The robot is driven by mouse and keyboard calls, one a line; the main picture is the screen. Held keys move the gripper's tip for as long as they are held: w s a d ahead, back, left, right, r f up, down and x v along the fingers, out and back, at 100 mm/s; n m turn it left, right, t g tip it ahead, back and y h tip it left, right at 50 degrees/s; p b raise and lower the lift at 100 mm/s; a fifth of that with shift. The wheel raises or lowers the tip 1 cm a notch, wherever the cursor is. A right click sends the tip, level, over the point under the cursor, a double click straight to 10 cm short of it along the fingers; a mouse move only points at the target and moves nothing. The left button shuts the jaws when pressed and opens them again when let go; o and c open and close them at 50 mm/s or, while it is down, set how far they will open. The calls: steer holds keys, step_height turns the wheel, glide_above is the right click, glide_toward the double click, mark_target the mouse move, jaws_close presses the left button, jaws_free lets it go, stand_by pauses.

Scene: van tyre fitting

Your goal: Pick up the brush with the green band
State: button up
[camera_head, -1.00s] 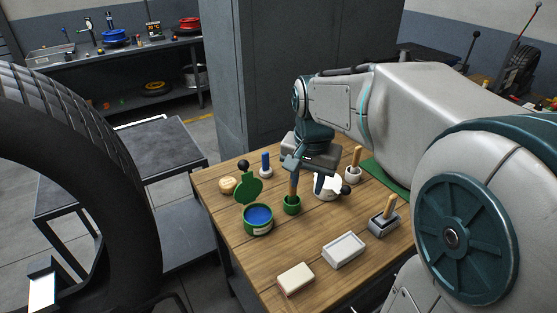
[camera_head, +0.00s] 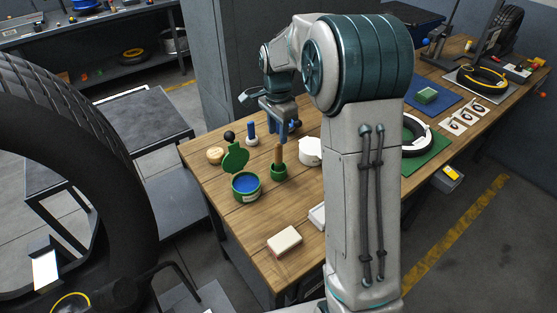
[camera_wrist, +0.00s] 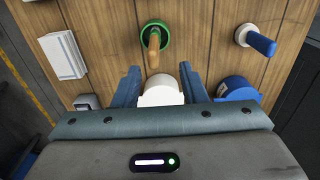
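The brush in the green cup (camera_head: 278,172) stands upright, with its wooden handle (camera_head: 278,153) sticking up. In the wrist view its handle (camera_wrist: 154,45) leans across the green rim. I cannot make out a separate band on it. My gripper (camera_head: 289,128) is above the table, behind and slightly right of the brush handle. In the wrist view my gripper (camera_wrist: 159,82) has its two fingers spread apart, with nothing held. A white pot (camera_wrist: 160,92) shows between and beyond the fingers, while the brush is ahead of them.
The white pot (camera_head: 311,151) stands close right. A pale block (camera_head: 284,240) lies in front.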

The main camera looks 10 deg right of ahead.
steer(key=f, duration=0.2)
steer(key=p, duration=0.1)
glide_above(279, 163)
steer(key=f, duration=0.3)
steer(key=shift+w+f, duration=0.35)
steer(key=shift+f, duration=0.6)
jaws_close()
